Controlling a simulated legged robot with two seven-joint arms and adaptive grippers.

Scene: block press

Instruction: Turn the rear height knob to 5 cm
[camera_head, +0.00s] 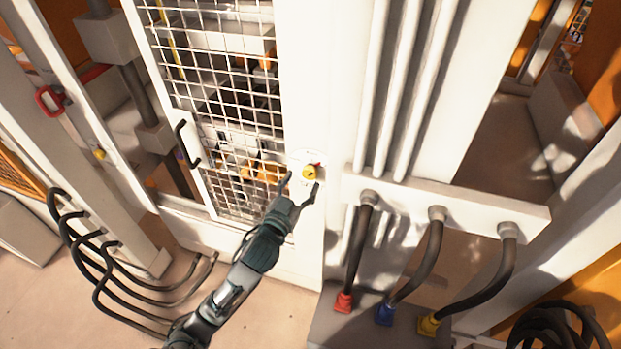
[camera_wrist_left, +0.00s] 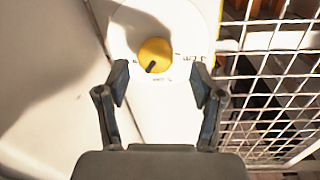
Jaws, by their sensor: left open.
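A round yellow knob (camera_head: 309,172) sits on a white dial plate on the white machine post, right of the mesh door. It also shows in the left wrist view (camera_wrist_left: 155,55), with a dark pointer line slanting to the lower left. Small dial marks around it are too small to read surely. My left gripper (camera_head: 303,187) is open just below the knob, its fingers spread to either side. In the left wrist view its fingertips (camera_wrist_left: 160,82) stand apart with the knob beyond and between them, not gripped. My right gripper is out of view.
A wire mesh door (camera_head: 225,95) with a black handle (camera_head: 186,145) stands left of the knob. White vertical pipes and a ledge (camera_head: 450,205) with dark hoses are on the right. Black looped cables (camera_head: 100,260) lie at lower left.

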